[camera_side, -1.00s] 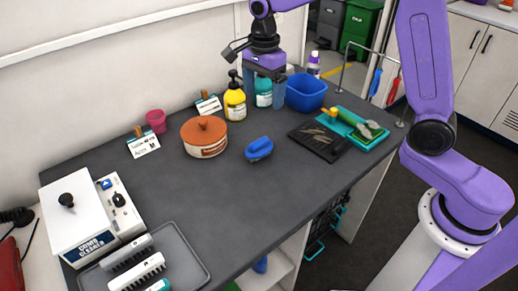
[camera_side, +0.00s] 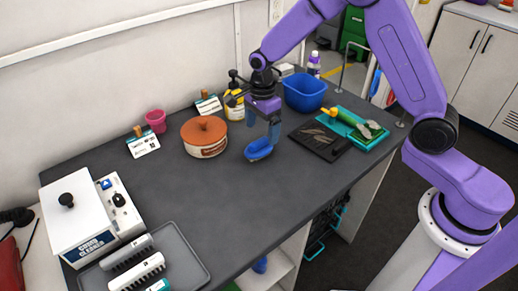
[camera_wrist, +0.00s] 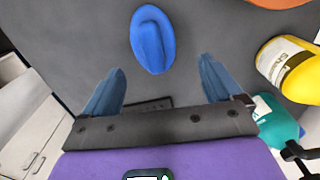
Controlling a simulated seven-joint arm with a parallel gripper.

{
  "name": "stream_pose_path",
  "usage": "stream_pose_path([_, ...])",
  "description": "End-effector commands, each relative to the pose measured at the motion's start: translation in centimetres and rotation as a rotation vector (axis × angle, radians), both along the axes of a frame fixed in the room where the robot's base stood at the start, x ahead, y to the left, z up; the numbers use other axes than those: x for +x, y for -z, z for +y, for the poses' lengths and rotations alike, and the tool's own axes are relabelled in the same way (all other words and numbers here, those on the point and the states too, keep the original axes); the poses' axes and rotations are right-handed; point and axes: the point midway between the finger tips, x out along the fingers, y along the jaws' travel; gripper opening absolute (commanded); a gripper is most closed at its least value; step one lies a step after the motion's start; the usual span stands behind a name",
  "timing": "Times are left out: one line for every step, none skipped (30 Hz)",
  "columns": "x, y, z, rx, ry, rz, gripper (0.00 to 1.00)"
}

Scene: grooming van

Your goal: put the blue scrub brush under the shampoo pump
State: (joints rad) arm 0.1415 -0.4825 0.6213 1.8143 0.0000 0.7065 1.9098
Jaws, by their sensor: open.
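The blue scrub brush (camera_side: 258,151) lies on the dark grey table, right of the orange-lidded pot; it also shows ahead of my fingers in the wrist view (camera_wrist: 153,40). My gripper (camera_side: 263,136) is open and empty, just above and behind the brush, and its fingers partly overlap it in the side view. In the wrist view my two fingertips (camera_wrist: 154,78) are spread, with the brush beyond them. The yellow pump bottle (camera_side: 235,105) stands at the back, partly hidden by my wrist; it shows at the right in the wrist view (camera_wrist: 290,69). A teal bottle (camera_wrist: 277,122) is beside it, hidden in the side view.
The lidded pot (camera_side: 204,137) stands left of the brush. A blue bin (camera_side: 305,92), a black mat (camera_side: 318,141) and a teal tray (camera_side: 376,140) are to the right. A pink cup (camera_side: 156,121) is at the back left. The table's middle front is clear.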

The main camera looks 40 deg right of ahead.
Motion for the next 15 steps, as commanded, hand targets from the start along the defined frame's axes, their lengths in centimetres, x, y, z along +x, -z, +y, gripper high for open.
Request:
stream_pose_path([-0.1,0.2,0.0,0.000,0.000,0.001,0.92])
stream_pose_path([-0.1,0.4,0.0,-0.001,0.000,0.001,0.92])
stream_pose_path([-0.1,0.7,0.0,0.000,0.000,0.001,0.92])
stream_pose_path([-0.2,1.0,-0.1,0.000,0.000,0.001,0.92])
stream_pose_path([-0.3,1.4,-0.1,-0.001,0.001,0.003,0.92])
stream_pose_path([-0.4,2.0,-0.1,-0.001,0.001,0.003,0.92])
stream_pose_path([-0.5,2.4,-0.1,-0.001,0.001,0.004,0.92])
stream_pose_path([-0.7,2.9,-0.1,-0.002,0.000,0.004,0.92])
stream_pose_path([-0.8,3.4,-0.2,-0.002,0.000,0.004,0.92])
stream_pose_path([-0.7,3.8,-0.1,-0.001,0.000,0.003,0.92])
stream_pose_path([-0.7,4.2,-0.1,-0.001,0.000,0.003,0.92])
stream_pose_path([-0.7,4.6,-0.1,-0.001,0.001,0.002,0.92])
stream_pose_path([-0.7,4.8,-0.1,-0.001,0.001,0.002,0.92])
stream_pose_path([-0.7,5.0,-0.1,-0.001,0.001,0.001,0.92])
stream_pose_path([-0.7,5.2,-0.1,0.000,0.000,0.000,0.92])
